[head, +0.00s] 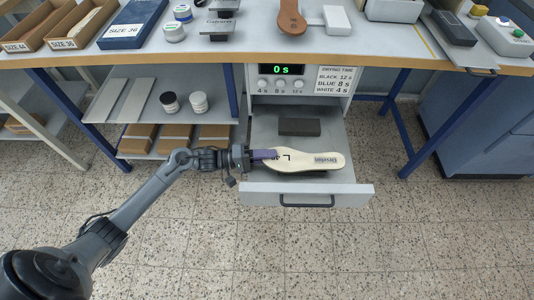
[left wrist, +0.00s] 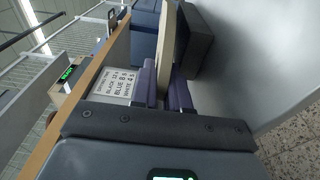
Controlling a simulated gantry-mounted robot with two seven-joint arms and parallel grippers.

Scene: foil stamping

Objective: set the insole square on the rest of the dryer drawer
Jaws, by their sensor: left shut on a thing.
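The cream insole (head: 312,162), with dark lettering and an "L" on it, lies about level over the open dryer drawer (head: 262,187). My left gripper (head: 264,155) is shut on its left end with purple fingers. The left wrist view shows the insole edge-on (left wrist: 168,50) between the fingers (left wrist: 164,88). A dark block (left wrist: 196,45), apparently the rest, is close along its underside; I cannot tell whether they touch. In the head view the insole mostly hides this block. My right gripper is out of view.
Another dark block (head: 299,127) lies farther back in the drawer. The dryer panel (head: 288,76) above reads "0 s", beside a drying-time label (head: 336,79). The table edge (head: 200,60) overhangs behind. A shelf with two jars (head: 184,103) stands left. The floor in front is clear.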

